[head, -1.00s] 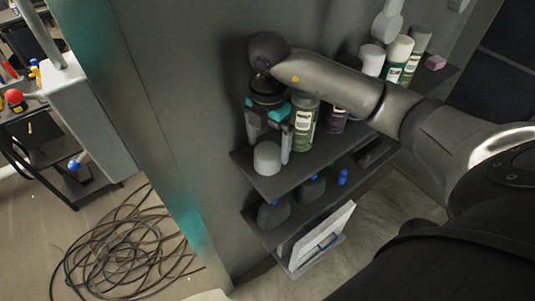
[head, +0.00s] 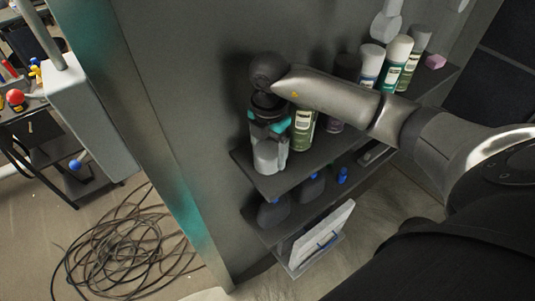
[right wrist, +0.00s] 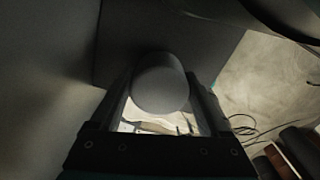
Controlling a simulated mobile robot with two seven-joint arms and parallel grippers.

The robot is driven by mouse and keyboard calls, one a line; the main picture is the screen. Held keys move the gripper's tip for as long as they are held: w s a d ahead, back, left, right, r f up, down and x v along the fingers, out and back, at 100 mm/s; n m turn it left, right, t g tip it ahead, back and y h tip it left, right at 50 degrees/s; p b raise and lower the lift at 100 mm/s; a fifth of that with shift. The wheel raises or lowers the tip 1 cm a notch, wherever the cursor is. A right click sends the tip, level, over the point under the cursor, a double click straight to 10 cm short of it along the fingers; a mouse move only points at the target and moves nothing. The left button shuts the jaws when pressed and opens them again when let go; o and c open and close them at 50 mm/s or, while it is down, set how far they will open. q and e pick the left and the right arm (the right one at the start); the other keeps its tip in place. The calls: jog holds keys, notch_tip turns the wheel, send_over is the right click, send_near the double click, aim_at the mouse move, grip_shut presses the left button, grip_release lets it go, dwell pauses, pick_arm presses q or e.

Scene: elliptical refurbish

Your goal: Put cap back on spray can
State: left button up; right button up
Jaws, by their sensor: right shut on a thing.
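My right gripper (head: 267,155) points down at the left end of the upper shelf (head: 275,184). It is shut on a pale grey cap (head: 266,158), which sits upright between the fingers at the shelf surface. In the right wrist view the round top of the cap (right wrist: 161,83) shows between the two fingers (right wrist: 162,95). A green spray can (head: 304,132) with a white label stands just right of the gripper; its top is partly hidden by my arm. A dark purple can (head: 335,126) stands behind my forearm. My left gripper is not in view.
Capped cans, such as the white-capped green one (head: 396,62), stand farther along the upper shelf with a pink block (head: 435,61). Dark bottles (head: 273,212) fill the lower shelf. The grey wall (head: 190,110) is close behind the gripper. A coiled cable (head: 125,245) lies on the floor.

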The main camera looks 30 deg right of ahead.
jog(key=c, duration=0.4)
jog(key=shift+c, duration=0.2)
notch_tip(320, 180, up, 11)
jog(key=shift+w+r, duration=0.1)
jog(key=shift+w, duration=0.05)
notch_tip(320, 180, up, 9)
jog(key=p, duration=0.2)
send_over(268, 148)
